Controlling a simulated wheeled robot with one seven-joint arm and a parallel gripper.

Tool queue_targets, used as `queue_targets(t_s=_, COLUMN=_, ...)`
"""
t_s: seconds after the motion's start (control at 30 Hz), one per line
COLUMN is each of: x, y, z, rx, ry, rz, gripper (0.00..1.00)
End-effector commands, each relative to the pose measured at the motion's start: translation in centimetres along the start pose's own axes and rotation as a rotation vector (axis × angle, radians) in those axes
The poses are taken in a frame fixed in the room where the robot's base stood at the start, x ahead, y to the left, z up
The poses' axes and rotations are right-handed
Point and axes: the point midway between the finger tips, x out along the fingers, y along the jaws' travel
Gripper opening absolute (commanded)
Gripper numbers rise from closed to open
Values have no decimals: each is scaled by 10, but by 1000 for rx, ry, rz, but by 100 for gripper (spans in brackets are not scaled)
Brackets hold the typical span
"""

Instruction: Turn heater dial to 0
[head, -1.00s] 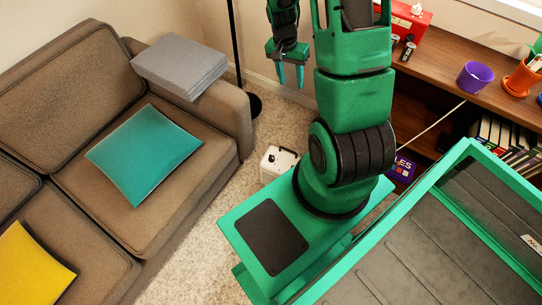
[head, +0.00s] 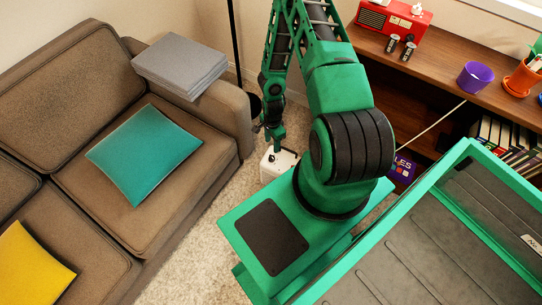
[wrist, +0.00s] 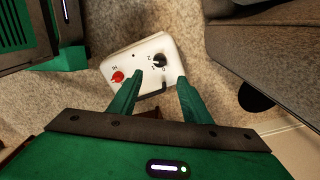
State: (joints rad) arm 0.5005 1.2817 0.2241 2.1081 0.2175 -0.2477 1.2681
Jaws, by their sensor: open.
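The heater is a small white box (head: 283,168) on the carpet between the sofa and my base. In the wrist view its white top (wrist: 137,58) carries a black dial (wrist: 159,60) and a red knob (wrist: 118,76). The markings around the dial are too small to read. My gripper (wrist: 157,79) is open and empty, its two green fingers pointing at the heater's top with the black dial between and just beyond the tips. In the head view my gripper (head: 273,145) hangs over the heater's left part; I cannot tell whether it touches.
A brown sofa (head: 100,226) with a teal cushion (head: 146,154) and grey folded stack (head: 180,64) stands at left. A black lamp pole (head: 235,45) rises behind the heater. A wooden shelf (head: 445,80) holds a red radio (head: 393,20) and purple cup (head: 474,77).

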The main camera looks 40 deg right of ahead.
Motion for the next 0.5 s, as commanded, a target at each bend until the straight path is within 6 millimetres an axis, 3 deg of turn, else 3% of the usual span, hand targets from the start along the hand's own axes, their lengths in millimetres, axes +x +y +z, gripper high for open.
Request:
queue_targets(t_s=0.27, x=27, y=2, z=2, rx=7, ry=-3, rz=1, gripper=44)
queue_targets(t_s=0.5, x=67, y=2, z=1, rx=5, ry=-2, rz=1, gripper=44)
